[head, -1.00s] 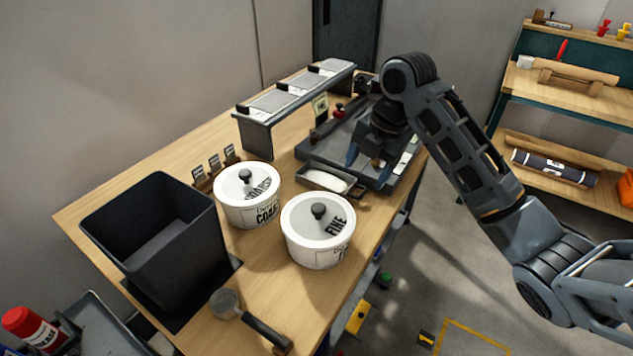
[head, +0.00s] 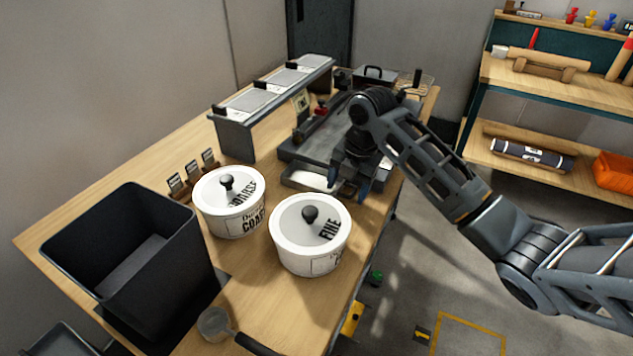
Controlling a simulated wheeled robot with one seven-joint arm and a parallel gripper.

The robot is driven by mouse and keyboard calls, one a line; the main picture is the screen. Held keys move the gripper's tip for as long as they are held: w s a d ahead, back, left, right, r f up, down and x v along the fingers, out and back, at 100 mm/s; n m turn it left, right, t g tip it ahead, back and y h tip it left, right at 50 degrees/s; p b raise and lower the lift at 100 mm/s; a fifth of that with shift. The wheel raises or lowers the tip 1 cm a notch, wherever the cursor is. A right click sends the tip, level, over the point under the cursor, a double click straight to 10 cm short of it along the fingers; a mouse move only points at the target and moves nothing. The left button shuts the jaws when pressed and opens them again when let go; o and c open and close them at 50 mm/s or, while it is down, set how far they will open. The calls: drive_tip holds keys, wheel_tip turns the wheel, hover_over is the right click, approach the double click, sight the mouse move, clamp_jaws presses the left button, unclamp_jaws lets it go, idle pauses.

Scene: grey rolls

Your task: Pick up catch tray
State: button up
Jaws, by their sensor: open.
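The catch tray (head: 304,187) is a small dark shallow tray with pale material in it. It sits on the wooden bench at the near edge of a flat grey machine (head: 312,145). My gripper (head: 349,185) points down at the tray's right end, its fingers open and apart on either side of that end. The wrist and fingers hide the tray's right end in part, and I cannot tell whether a finger touches it.
Two white lidded tubs, coarse (head: 230,215) and fine (head: 297,255), stand close in front of the tray. A tall black bin (head: 195,262) is at left, a raised shelf (head: 236,140) behind. A dark-handled scoop (head: 214,323) lies at the near edge.

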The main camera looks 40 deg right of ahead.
drive_tip(key=shift+f, duration=0.25)
drive_tip(key=shift+c, duration=0.5)
clamp_jaws()
